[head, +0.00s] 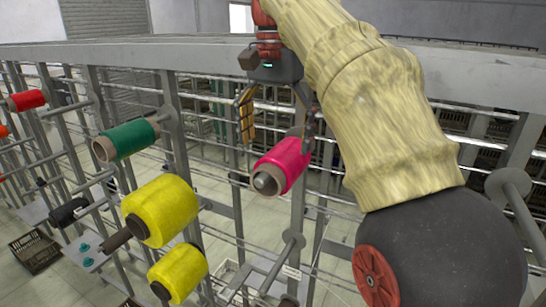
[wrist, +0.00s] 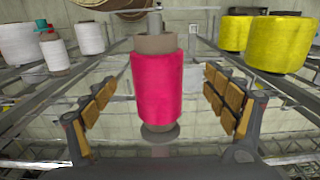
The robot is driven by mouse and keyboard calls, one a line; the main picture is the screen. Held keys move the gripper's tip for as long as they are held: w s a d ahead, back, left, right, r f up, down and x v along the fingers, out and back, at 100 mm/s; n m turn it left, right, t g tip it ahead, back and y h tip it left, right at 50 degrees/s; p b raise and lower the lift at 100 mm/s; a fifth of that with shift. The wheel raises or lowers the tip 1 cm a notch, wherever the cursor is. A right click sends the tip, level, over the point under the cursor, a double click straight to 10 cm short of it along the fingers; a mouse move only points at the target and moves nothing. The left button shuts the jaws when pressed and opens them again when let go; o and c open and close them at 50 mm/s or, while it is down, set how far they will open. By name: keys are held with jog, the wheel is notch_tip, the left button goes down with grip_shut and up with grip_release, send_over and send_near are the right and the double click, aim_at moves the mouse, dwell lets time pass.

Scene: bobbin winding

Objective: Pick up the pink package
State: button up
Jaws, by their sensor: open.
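The pink package (head: 285,165) is a bobbin of pink yarn on a brown core, mounted on a peg of the metal rack in the head view. In the wrist view, the pink package (wrist: 157,87) stands in the middle, with its core showing at both ends. My gripper (head: 277,134) is open, with its fingers pointing down just above and around the package in the head view. In the wrist view, the padded fingers flank the package with a clear gap on each side. No contact shows.
A green bobbin (head: 127,139) and yellow bobbins (head: 161,210) (head: 178,272) sit on pegs to the left. In the wrist view, yellow bobbins (wrist: 282,43) stand right and white ones (wrist: 70,41) left. Rack bars (head: 240,207) surround the package. A dark crate (head: 36,252) is on the floor.

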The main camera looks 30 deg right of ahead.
aim_at(276, 168)
jog(key=shift+s+f+b, duration=0.35)
jog(key=shift+f, duration=0.55)
jog(key=shift+s+f, duration=0.25)
jog(key=f, duration=0.4)
jog(key=shift+w, duration=0.35)
jog(key=shift+s+f, duration=0.15)
jog(key=shift+f, duration=0.35)
jog(key=shift+c, duration=0.4)
jog(key=shift+c, duration=1.2)
jog(key=c, duration=1.1)
